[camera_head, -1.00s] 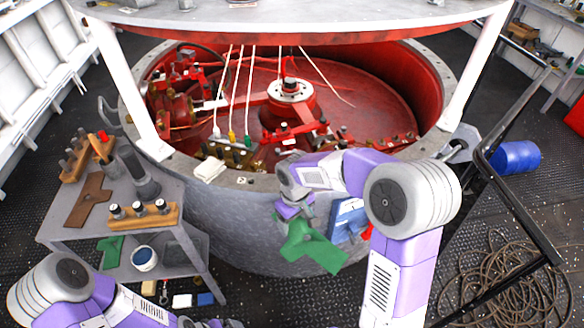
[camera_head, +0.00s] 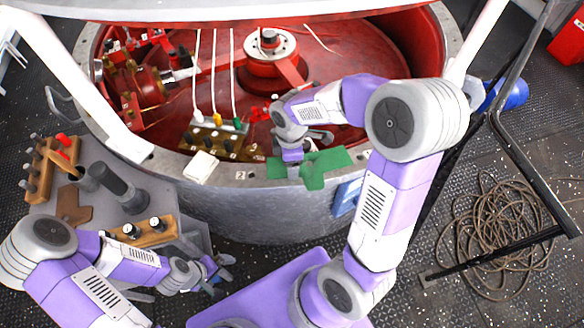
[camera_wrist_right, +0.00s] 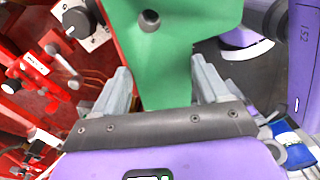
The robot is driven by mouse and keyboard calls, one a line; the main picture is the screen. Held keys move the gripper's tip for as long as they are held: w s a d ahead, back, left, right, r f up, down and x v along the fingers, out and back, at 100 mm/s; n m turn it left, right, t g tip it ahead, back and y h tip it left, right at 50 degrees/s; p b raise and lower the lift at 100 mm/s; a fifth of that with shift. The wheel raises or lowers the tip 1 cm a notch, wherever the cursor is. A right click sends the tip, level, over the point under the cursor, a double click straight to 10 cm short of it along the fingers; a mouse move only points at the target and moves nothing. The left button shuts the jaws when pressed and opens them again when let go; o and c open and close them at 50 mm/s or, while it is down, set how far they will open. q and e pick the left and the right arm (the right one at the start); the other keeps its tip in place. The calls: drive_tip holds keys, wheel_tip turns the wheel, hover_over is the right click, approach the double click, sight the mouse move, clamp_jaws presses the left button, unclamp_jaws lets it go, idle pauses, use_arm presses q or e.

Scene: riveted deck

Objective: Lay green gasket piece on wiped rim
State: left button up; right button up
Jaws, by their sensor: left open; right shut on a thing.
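The green gasket piece (camera_head: 318,168) is at the front of the grey rim (camera_head: 226,174) of the big round vessel. It overlaps the rim in the head view; I cannot tell whether it touches it. My right gripper (camera_head: 292,158) is shut on the gasket's left part. In the right wrist view the gasket (camera_wrist_right: 180,50) rises from between the right gripper's fingers (camera_wrist_right: 158,88) and shows a dark hole. My left gripper (camera_head: 218,268) is open and empty, low beside the side table. The rim directly under the gasket is hidden.
A folded white cloth (camera_head: 201,167) lies on the rim left of the gasket. A block of fittings (camera_head: 222,140) stands just inside the rim. The side table (camera_head: 97,155) holds wooden racks. A black rail (camera_head: 515,150) and coiled rope (camera_head: 497,235) are at right.

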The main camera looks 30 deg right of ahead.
drive_tip(key=shift+w+f+b, duration=0.1)
drive_tip(key=shift+f+b, duration=0.45)
drive_tip(key=shift+f, duration=1.45)
drive_tip(key=shift+f, duration=0.1)
drive_tip(key=o, duration=1.3)
drive_tip(key=shift+o, duration=0.2)
drive_tip(key=shift+r, duration=0.4)
wheel_tip(320, 180, up, 12)
drive_tip(key=p, duration=0.3)
drive_tip(key=shift+f, duration=0.25)
